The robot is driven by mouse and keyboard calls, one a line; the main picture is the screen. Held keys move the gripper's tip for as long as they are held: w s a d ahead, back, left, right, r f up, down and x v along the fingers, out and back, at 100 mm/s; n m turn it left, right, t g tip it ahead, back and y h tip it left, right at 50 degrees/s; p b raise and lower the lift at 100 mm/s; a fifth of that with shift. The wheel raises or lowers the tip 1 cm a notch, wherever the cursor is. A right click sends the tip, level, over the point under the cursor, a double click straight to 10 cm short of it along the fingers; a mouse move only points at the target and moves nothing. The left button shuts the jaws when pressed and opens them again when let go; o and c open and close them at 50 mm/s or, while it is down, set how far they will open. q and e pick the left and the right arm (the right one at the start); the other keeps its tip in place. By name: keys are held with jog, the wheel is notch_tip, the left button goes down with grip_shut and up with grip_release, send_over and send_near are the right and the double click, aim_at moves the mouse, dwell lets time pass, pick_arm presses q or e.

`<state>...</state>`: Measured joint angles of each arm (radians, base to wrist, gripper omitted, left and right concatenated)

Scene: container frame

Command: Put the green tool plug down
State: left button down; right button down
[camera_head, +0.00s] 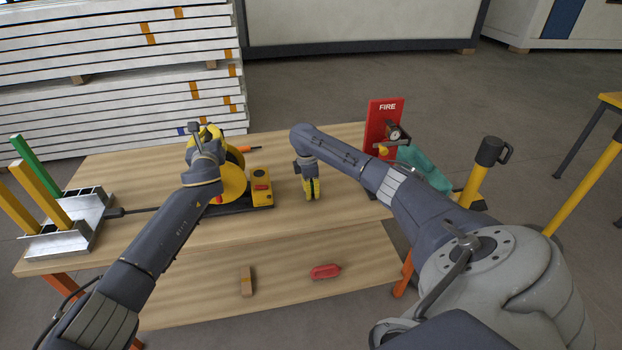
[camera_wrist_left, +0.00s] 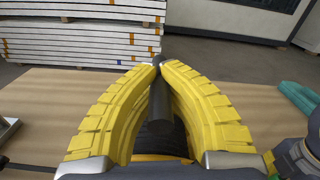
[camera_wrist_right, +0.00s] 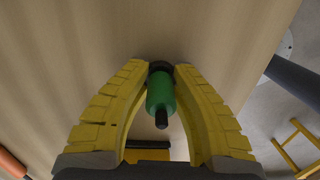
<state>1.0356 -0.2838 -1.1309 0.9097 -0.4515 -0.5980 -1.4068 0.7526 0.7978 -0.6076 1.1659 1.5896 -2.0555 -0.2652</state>
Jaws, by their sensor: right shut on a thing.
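The green tool plug (camera_wrist_right: 160,93) has black ends and sits between the yellow fingers of my right gripper (camera_wrist_right: 161,68) in the right wrist view. My right gripper (camera_head: 312,190) points down over the wooden table in the head view, right of the yellow box with a red button. The plug is mostly hidden there, and I cannot tell whether it touches the table. My left gripper (camera_head: 207,133) is at the yellow disc machine (camera_head: 234,180). In the left wrist view its fingers close around a black handle (camera_wrist_left: 160,100).
The wooden table (camera_head: 320,150) is clear around my right gripper. The yellow box (camera_head: 261,187) stands to its left. A red FIRE panel (camera_head: 376,112) and a teal cloth (camera_head: 425,168) are at the right. A metal rack (camera_head: 70,225) with upright bars stands left.

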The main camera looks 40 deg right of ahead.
pick_arm(q)
jog(key=shift+r, duration=0.2)
pick_arm(e)
jog(key=shift+f, duration=0.25)
jog(key=c, duration=1.2)
grip_release()
jog(key=shift+r, duration=0.15)
jog(key=r, duration=1.3)
jog(key=shift+w+a, duration=0.3)
jog(key=shift+a, duration=0.1)
pick_arm(q)
jog(key=c, duration=1.5)
grip_release()
jog(key=shift+f, duration=0.1)
